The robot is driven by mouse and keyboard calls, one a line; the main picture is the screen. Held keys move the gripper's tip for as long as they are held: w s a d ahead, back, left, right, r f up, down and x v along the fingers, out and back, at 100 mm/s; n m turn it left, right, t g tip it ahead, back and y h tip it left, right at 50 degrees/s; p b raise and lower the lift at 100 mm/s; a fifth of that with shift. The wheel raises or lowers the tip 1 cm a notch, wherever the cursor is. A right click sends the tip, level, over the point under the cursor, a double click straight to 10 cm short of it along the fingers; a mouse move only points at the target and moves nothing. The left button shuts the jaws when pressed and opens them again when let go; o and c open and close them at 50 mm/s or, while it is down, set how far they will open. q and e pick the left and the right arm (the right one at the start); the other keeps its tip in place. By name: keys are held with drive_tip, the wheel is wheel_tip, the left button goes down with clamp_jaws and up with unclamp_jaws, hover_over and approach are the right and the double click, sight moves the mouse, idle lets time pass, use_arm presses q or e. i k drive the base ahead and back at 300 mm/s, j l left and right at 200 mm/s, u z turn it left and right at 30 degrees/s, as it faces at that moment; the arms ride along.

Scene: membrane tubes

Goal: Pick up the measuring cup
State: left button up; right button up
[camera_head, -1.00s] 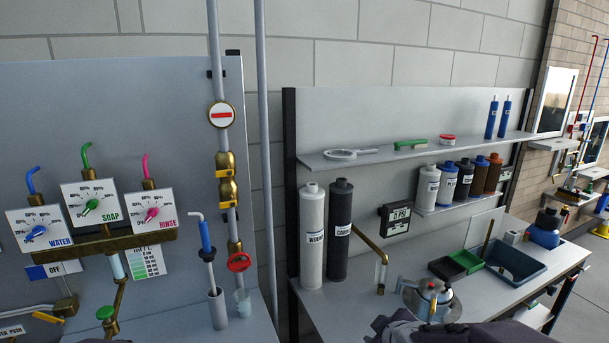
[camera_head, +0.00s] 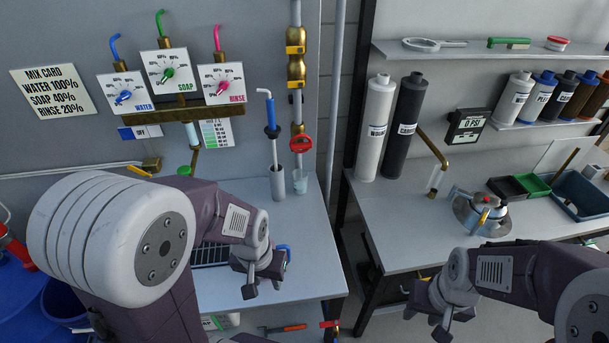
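A small clear cup (camera_head: 300,182), which looks like the measuring cup, stands on the left bench below the red valve wheel (camera_head: 301,144). A grey cylinder (camera_head: 277,183) holding a blue-handled tool stands just left of it. My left gripper (camera_head: 264,287) is open and empty over the front of the left bench, nearer to me than the cup and apart from it. My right gripper (camera_head: 423,323) is open and empty, low in front of the right bench. Another clear vessel (camera_head: 436,181) is under the brass spout on the right bench.
The left bench (camera_head: 318,270) has free room around the cup. A dark rack (camera_head: 210,254) is partly hidden behind my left arm. The right bench (camera_head: 390,235) bears two tall cylinders, a round metal device (camera_head: 482,215) and a blue tub (camera_head: 580,195). A gap separates the benches.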

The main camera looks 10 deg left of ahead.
sight(299, 176)
drive_tip(key=u, duration=2.55)
drive_tip(key=z, duration=2)
drive_tip(key=i+j+z, duration=0.1)
drive_tip(key=j+z, duration=0.15)
drive_tip(key=j, duration=0.2)
drive_tip(key=i+j+z, duration=0.1)
drive_tip(key=j+z, duration=0.2)
drive_tip(key=j, duration=0.15)
drive_tip(key=i+j, duration=0.15)
drive_tip(key=i, duration=0.15)
